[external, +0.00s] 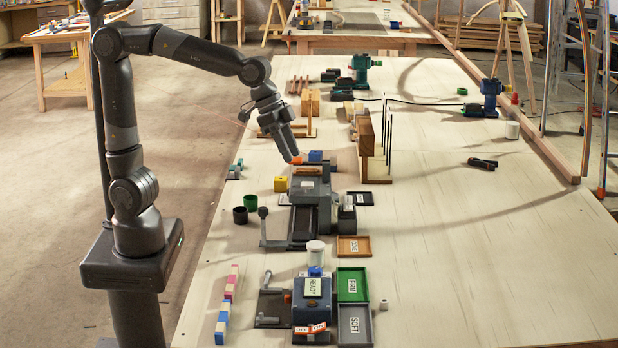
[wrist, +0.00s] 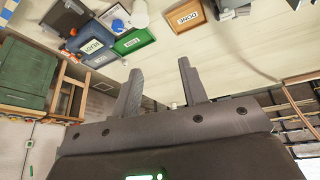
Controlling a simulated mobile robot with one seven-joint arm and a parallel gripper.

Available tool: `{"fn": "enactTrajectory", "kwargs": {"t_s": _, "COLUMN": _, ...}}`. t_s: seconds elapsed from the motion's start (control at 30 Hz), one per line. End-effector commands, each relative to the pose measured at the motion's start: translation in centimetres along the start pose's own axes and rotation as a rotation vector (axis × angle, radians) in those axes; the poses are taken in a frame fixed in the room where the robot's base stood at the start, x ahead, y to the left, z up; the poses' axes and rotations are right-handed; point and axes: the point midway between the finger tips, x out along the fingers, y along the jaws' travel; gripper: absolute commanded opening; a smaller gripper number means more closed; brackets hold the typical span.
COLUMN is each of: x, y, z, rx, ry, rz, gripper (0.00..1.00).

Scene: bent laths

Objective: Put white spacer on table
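The likely white spacer (external: 384,304) is a small white ring-like cylinder. It stands on the bare table just right of the green and grey trays in the external view. It also shows in the wrist view as a small white spot (wrist: 124,62) beside the trays, apart from my fingers. My gripper (external: 292,157) points down at the far end of the dark grey fixture (external: 304,215), close to an orange part. In the wrist view my gripper (wrist: 158,66) has its two fingers spread, with nothing seen between them. The table (external: 470,255) is pale wood.
The green FIRM tray (external: 367,284), grey SOFT tray (external: 369,322) and orange-brown DONE tray (external: 366,246) lie right of the fixtures. A white jar (external: 316,252) stands by the READY box (external: 312,298). A wooden rack (external: 366,140) stands beyond. The right side of the table is mostly clear.

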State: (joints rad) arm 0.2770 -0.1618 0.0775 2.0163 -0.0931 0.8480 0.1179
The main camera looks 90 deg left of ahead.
Motion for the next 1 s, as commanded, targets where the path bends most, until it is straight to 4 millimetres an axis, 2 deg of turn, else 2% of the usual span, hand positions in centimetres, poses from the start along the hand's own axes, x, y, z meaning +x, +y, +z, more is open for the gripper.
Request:
{"fn": "enactTrajectory", "kwargs": {"t_s": 0.03, "x": -1.4, "y": -0.8, "z": 1.9, "rx": -0.022, "ry": 0.009, "rz": -0.012, "gripper": 0.39}}
{"fn": "enactTrajectory", "kwargs": {"t_s": 0.2, "x": -4.2, "y": -2.7, "z": 8.1, "rx": -0.089, "ry": 0.026, "rz": -0.055, "gripper": 0.39}}
{"fn": "enactTrajectory", "kwargs": {"t_s": 0.4, "x": -5.9, "y": -3.9, "z": 15.4, "rx": -0.163, "ry": 0.042, "rz": -0.113, "gripper": 0.39}}
{"fn": "enactTrajectory", "kwargs": {"t_s": 0.5, "x": -6.2, "y": -4.2, "z": 18.4, "rx": -0.193, "ry": 0.048, "rz": -0.14, "gripper": 0.39}}
{"fn": "enactTrajectory", "kwargs": {"t_s": 0.6, "x": -6.2, "y": -4.3, "z": 20.3, "rx": -0.213, "ry": 0.052, "rz": -0.159, "gripper": 0.39}}
{"fn": "enactTrajectory", "kwargs": {"t_s": 0.7, "x": -6.2, "y": -4.4, "z": 21.4, "rx": -0.224, "ry": 0.054, "rz": -0.169, "gripper": 0.39}}
{"fn": "enactTrajectory", "kwargs": {"t_s": 1.0, "x": -6.1, "y": -4.4, "z": 21.8, "rx": -0.228, "ry": 0.053, "rz": -0.173, "gripper": 0.39}}
